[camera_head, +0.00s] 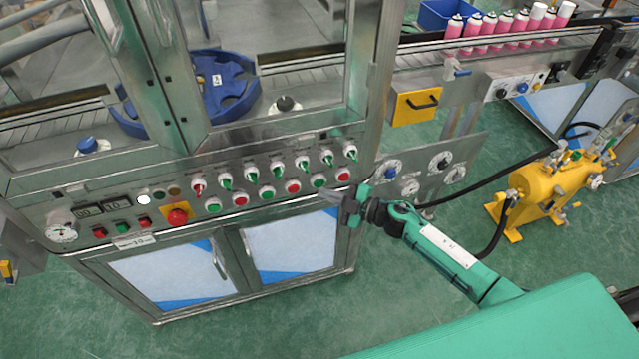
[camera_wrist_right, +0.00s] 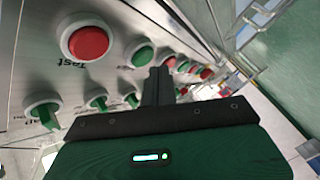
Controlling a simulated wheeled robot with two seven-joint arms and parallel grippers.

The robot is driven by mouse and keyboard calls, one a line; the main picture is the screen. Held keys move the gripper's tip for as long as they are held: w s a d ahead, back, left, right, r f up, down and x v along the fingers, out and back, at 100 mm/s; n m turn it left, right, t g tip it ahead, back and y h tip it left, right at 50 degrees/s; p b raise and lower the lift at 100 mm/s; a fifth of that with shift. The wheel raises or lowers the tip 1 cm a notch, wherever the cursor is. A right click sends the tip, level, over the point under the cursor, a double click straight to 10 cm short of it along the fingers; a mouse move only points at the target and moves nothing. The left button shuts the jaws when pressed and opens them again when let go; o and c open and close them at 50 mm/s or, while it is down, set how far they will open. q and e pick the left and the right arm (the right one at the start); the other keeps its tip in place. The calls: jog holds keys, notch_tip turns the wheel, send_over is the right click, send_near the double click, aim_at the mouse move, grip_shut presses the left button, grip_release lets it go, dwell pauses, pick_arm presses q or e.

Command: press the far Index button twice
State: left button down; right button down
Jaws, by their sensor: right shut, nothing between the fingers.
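The machine's control panel carries a lower row of green and red push buttons. A green button (camera_head: 319,180) is the second from the right end, and a red button (camera_head: 344,176) is the last. In the right wrist view the red button (camera_wrist_right: 88,40) has a label that seems to read "Test", and the green button (camera_wrist_right: 142,55) is beside it. I cannot read an Index label. My right gripper (camera_head: 328,194) is shut and empty, its tips (camera_wrist_right: 158,75) close to the green button; I cannot tell if they touch it. My left gripper is not in view.
A row of green-handled switches (camera_head: 302,164) sits just above the buttons. A red emergency stop (camera_head: 178,216) is at the panel's left. A yellow tank (camera_head: 550,188) with a black hose stands to the right of my right gripper.

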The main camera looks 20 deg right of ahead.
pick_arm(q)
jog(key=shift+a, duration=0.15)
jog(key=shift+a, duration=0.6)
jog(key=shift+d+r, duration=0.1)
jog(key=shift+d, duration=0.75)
pick_arm(e)
jog(key=shift+w, duration=0.4)
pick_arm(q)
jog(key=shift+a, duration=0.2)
